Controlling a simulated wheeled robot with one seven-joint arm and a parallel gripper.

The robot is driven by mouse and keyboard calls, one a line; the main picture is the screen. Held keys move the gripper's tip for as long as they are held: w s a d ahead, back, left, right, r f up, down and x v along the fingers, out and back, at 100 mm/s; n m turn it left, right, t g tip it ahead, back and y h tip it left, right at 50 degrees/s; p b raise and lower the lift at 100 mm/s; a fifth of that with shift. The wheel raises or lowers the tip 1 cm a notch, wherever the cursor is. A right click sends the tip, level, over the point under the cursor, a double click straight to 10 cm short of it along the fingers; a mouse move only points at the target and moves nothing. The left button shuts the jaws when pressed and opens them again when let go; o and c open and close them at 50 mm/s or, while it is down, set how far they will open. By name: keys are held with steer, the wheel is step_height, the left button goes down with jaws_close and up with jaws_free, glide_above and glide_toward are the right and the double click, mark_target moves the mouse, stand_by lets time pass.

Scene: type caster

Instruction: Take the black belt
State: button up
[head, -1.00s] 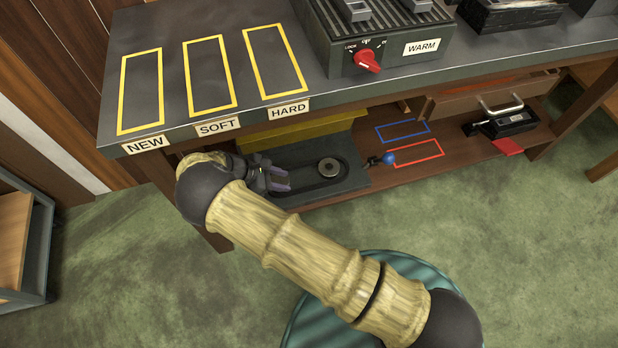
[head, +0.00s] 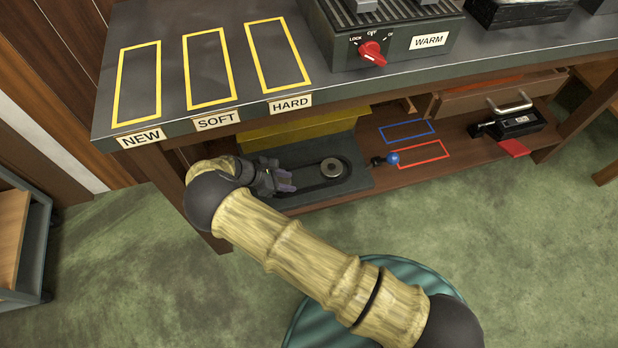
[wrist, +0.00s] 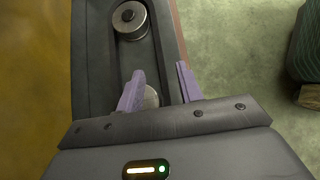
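The black belt (head: 322,185) is a dark loop lying around a silver pulley (head: 331,168) on a grey machine bed on the lower shelf. In the wrist view this pulley (wrist: 129,18) is at the top, and a second pulley (wrist: 151,97) is partly hidden behind my left finger. My gripper (head: 290,182) is over the left end of the loop. In the wrist view, the purple fingers of my gripper (wrist: 160,70) are apart, with dark surface and part of the second pulley showing between them. I cannot tell whether a belt strand lies between them.
The bench top (head: 350,88) overhangs the shelf, with yellow outlines marked NEW, SOFT and HARD. A warmer with a red knob (head: 372,53) stands on it. A yellow panel (head: 300,128) is behind the bed. A blue-knobbed lever (head: 393,158) is to its right.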

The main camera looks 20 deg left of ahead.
mark_target(313, 186)
steer(key=b+x, duration=0.1)
steer(key=x, duration=0.4)
steer(key=shift+a, duration=0.1)
steer(key=shift+w+d+f+b, duration=0.3)
steer(key=shift+d+f+b, duration=0.05)
steer(key=shift+f, duration=0.05)
steer(key=shift+d, duration=0.15)
steer(key=shift+f+b, duration=0.35)
steer(key=shift+f, duration=0.05)
steer(key=b+x, duration=0.2)
steer(key=x, duration=0.1)
steer(key=shift+w+f, duration=0.15)
steer(key=shift+f, duration=0.1)
steer(key=shift+w+d+f, duration=0.2)
steer(key=shift+d, duration=0.1)
steer(key=shift+w, duration=0.1)
steer(key=shift+c, duration=0.3)
